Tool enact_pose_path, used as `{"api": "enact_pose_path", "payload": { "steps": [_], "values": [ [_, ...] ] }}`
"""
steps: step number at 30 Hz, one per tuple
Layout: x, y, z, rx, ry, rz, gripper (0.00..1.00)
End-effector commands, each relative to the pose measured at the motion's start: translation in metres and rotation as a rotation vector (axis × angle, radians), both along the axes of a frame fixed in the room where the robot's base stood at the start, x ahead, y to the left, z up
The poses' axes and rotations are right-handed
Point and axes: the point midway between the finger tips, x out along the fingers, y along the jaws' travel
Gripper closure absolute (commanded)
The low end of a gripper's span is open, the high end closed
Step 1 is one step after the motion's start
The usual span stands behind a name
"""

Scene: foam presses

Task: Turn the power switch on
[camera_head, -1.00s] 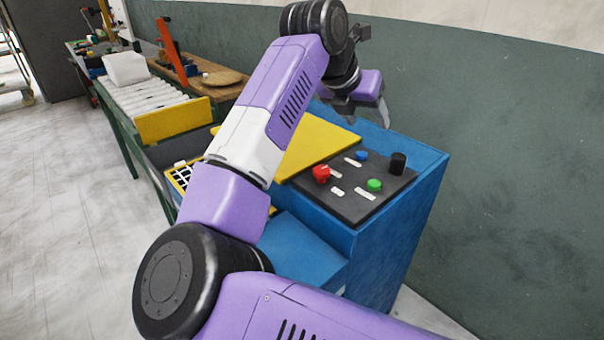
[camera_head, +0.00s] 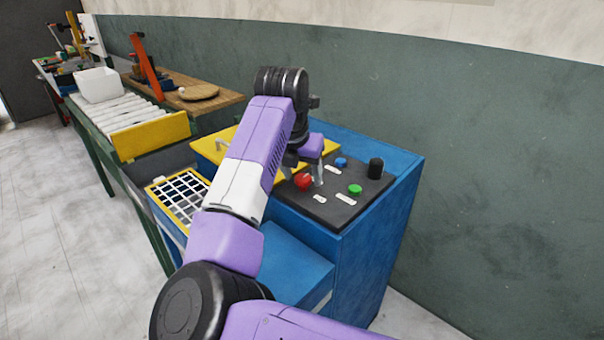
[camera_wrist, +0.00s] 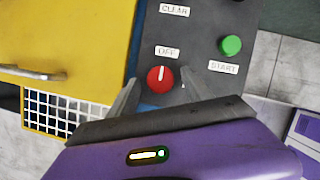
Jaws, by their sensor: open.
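The power switch is a red rotary knob (camera_head: 304,181) on the dark control panel (camera_head: 338,213) atop the blue machine. In the wrist view the red knob (camera_wrist: 160,79) has a white pointer line directed at the label reading OFF (camera_wrist: 167,52). My gripper (camera_head: 302,177) is open at the panel. In the wrist view its two fingers (camera_wrist: 157,92) stand on either side of the knob, with gaps between them and it. I cannot tell how far above the panel the fingertips are.
A green START button (camera_wrist: 231,45) is right of the knob. A blue button (camera_head: 341,162) and a black cylinder (camera_head: 376,168) stand farther back on the panel. A yellow lid with a handle (camera_wrist: 60,40) and a white grid (camera_head: 181,196) lie left. A wall is behind.

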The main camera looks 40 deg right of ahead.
Motion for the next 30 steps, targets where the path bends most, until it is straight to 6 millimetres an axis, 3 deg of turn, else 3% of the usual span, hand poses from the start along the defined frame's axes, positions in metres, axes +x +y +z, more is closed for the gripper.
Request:
{"api": "enact_pose_path", "payload": {
  "steps": [9, 18, 30],
  "values": [
    [0.0005, -0.0014, -0.0035, 0.0, 0.0, -0.001, 0.42],
    [0.0005, -0.0013, -0.0032, 0.0, 0.0, -0.001, 0.99],
    [0.0015, -0.0003, -0.0037, 0.003, -0.001, -0.067, 1.0]
  ]
}}
